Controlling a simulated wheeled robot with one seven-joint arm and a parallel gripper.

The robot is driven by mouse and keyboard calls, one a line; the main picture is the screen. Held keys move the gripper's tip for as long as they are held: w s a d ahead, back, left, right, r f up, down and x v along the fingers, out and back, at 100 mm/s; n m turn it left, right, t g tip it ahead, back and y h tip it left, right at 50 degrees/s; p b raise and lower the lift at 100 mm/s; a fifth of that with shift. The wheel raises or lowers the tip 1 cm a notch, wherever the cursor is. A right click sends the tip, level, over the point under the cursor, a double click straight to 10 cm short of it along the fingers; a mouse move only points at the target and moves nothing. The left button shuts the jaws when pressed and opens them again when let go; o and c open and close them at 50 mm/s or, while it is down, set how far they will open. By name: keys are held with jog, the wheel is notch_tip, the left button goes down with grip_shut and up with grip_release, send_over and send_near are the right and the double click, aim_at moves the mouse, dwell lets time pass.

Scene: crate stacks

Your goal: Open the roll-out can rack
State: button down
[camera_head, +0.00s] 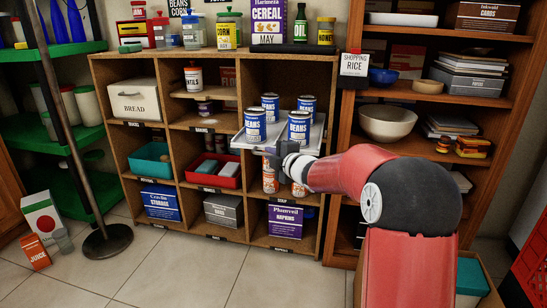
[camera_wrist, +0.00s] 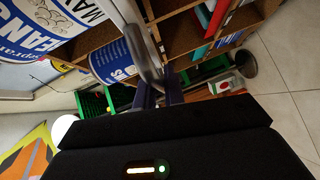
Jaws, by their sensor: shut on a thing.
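The roll-out can rack (camera_head: 315,143) is a pale tray that stands out from the right-hand column of the wooden cubby shelf. Several blue and white bean cans (camera_head: 299,128) stand upright on it. My gripper (camera_head: 281,154) is at the rack's front edge. In the wrist view, my gripper's dark fingers (camera_wrist: 160,93) are shut on a grey curved handle (camera_wrist: 142,55), with bean cans (camera_wrist: 112,61) close beside it. In the head view the handle is mostly hidden behind my gripper.
Orange-labelled cans (camera_head: 269,178) stand in the cubby below the rack, partly behind my gripper. A red bin (camera_head: 228,182) and a teal bin (camera_head: 151,169) are in cubbies to the left. A brown bookcase (camera_head: 334,200) stands close on the right. The tiled floor (camera_head: 190,270) in front is clear.

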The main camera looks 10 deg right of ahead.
jog(key=shift+s+a+b, duration=0.35)
jog(key=shift+s, duration=0.45)
jog(key=shift+s+a+b, duration=0.3)
jog(key=shift+s+a, duration=0.05)
jog(key=shift+s, duration=0.45)
jog(key=c, duration=1.5)
grip_release()
jog(key=v, duration=0.7)
jog(key=shift+s+d+p, duration=0.2)
jog(key=shift+s+p, duration=0.15)
jog(key=shift+p, duration=0.05)
jog(key=shift+r, duration=0.15)
